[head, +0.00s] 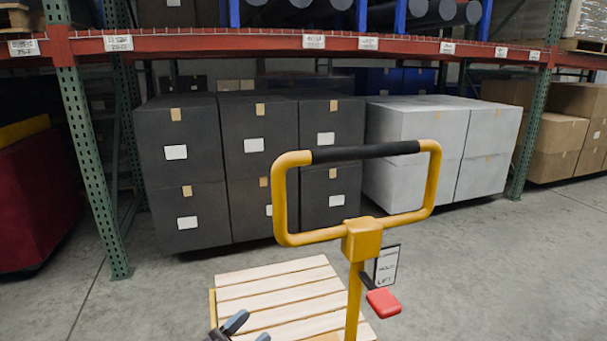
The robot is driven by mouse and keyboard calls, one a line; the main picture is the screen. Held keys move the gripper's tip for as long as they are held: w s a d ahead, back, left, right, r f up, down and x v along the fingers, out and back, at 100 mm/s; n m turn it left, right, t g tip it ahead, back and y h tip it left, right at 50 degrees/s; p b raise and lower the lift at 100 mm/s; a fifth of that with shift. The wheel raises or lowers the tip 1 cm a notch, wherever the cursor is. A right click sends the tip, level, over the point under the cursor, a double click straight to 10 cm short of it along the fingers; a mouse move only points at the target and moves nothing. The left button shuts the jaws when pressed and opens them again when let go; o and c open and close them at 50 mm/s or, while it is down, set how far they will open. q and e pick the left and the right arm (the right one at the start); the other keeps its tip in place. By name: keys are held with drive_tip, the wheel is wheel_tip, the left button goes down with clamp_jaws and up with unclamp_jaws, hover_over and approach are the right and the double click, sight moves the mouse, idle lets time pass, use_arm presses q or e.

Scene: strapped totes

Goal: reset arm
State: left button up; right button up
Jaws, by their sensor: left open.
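My left gripper (249,330) shows at the bottom edge, left of the middle. Its two grey fingertips are apart, and it is open with nothing between them. It appears in front of the slatted wooden deck (272,288) of a cart; I cannot tell how far above the slats it is. The cart's yellow handle (432,190) with a black grip stands upright to the right of the gripper, apart from it. My right gripper is not in view. No strapped tote can be made out clearly.
Dark boxes (187,133) and light grey boxes (412,128) are stacked under a rack with a red beam (270,42) and green posts (92,175). Brown cartons (555,135) stand at the right. The floor (500,260) at right is clear.

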use_arm(q)
drive_tip(key=s+a+f+n+g+y, duration=0.3)
drive_tip(key=s+a+f+n+y, duration=0.9)
drive_tip(key=s+y, duration=0.45)
drive_tip(key=s+a+g+y, duration=0.1)
drive_tip(key=s+a+g, duration=0.35)
drive_tip(key=s, duration=0.85)
drive_tip(key=s+a+g+y, duration=0.1)
drive_tip(key=s+g, duration=0.6)
drive_tip(key=s, duration=0.7)
drive_tip(key=w+d+f+m+t+h+b, duration=0.2)
drive_tip(key=w+f+m+t+b, duration=0.1)
drive_tip(key=w+f+t+b, duration=0.75)
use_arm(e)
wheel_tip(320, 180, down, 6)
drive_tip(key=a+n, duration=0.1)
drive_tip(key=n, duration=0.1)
use_arm(q)
wheel_tip(320, 180, up, 10)
drive_tip(key=w+a+n+y+p, duration=0.1)
drive_tip(key=p, duration=1.5)
drive_tip(key=shift+w+a+r+n, duration=0.15)
drive_tip(key=shift+w+a+n, duration=0.1)
drive_tip(key=shift+n, duration=0.15)
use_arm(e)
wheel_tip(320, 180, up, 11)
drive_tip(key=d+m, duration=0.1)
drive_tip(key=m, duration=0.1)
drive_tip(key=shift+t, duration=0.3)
